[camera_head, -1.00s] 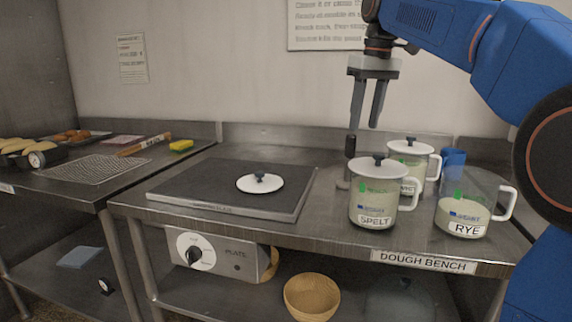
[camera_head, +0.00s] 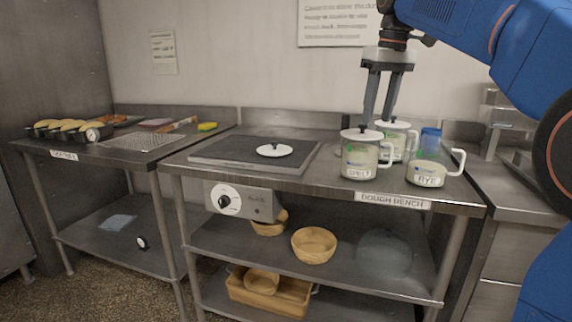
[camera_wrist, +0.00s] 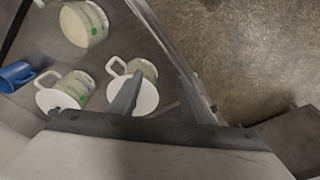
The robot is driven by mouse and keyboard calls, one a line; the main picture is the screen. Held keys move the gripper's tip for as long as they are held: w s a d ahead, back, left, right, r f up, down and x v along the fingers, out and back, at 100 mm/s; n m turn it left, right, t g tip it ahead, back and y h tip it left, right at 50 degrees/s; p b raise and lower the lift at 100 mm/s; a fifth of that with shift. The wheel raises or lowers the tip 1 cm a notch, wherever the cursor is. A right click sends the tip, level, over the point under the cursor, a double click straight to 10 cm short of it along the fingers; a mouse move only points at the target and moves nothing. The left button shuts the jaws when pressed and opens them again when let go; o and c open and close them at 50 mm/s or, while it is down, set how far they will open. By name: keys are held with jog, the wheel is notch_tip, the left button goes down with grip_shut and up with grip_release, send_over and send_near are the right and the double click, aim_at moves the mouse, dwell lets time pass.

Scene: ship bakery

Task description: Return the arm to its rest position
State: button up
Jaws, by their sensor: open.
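My blue arm (camera_head: 475,35) reaches in from the upper right of the head view. My gripper (camera_head: 378,118) points down, open, with a gap between its two dark fingers and nothing visible between them. Its fingers overlap the lidded jars in the head view. The front jar reads as SPELT (camera_head: 360,160) and has a white lid. Another lidded jar (camera_head: 398,138) stands behind it. The RYE jar (camera_head: 428,172) stands at right without a lid. The wrist view shows a gripper finger (camera_wrist: 126,95) across one white lid; whether they touch, I cannot tell.
A loose white lid (camera_head: 274,150) lies on the dark plate (camera_head: 225,150) of the dough bench (camera_head: 330,180). A blue cup (camera_head: 431,136) stands behind RYE. A wire rack (camera_head: 140,141) and loaves (camera_head: 70,126) are on the left bench. Wooden bowls (camera_head: 314,246) sit below.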

jog(key=s+d+f+m+t, duration=0.1)
jog(key=s+d+f+m, duration=0.1)
jog(key=s+f, duration=1.4)
jog(key=s+d+f+m+t, duration=0.2)
jog(key=s+d+f+m, duration=0.1)
jog(key=s+f, duration=1.3)
notch_tip(320, 180, down, 4)
jog(key=shift+s+d+f+h, duration=0.15)
jog(key=shift+s+d+h, duration=0.25)
jog(key=shift+d, duration=0.25)
